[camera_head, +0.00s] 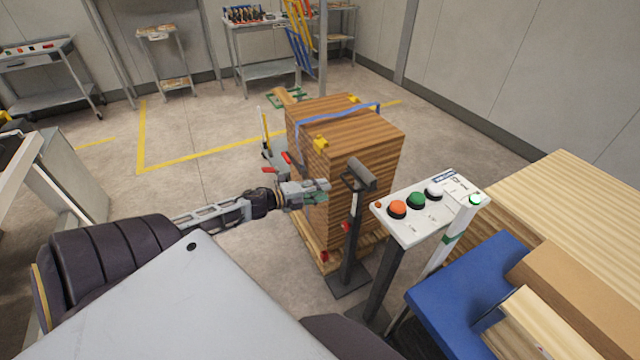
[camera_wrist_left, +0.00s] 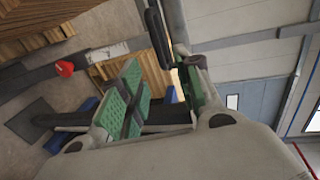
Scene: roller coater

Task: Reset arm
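My left arm reaches in from the left in the head view. My left gripper (camera_head: 318,192) is in front of the side of a strapped wooden stack (camera_head: 365,150), near a black post with a scanner-like head (camera_head: 360,175). I cannot tell whether it touches either one. In the left wrist view, the two green-padded fingers of my left gripper (camera_wrist_left: 162,92) stand apart with nothing between them. My right gripper is not in view.
A control panel (camera_head: 412,226) with orange, green and white buttons stands right of the post. A blue surface (camera_head: 462,292) and light wooden boards (camera_head: 590,210) fill the lower right. Shelves and carts (camera_head: 270,70) stand at the back.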

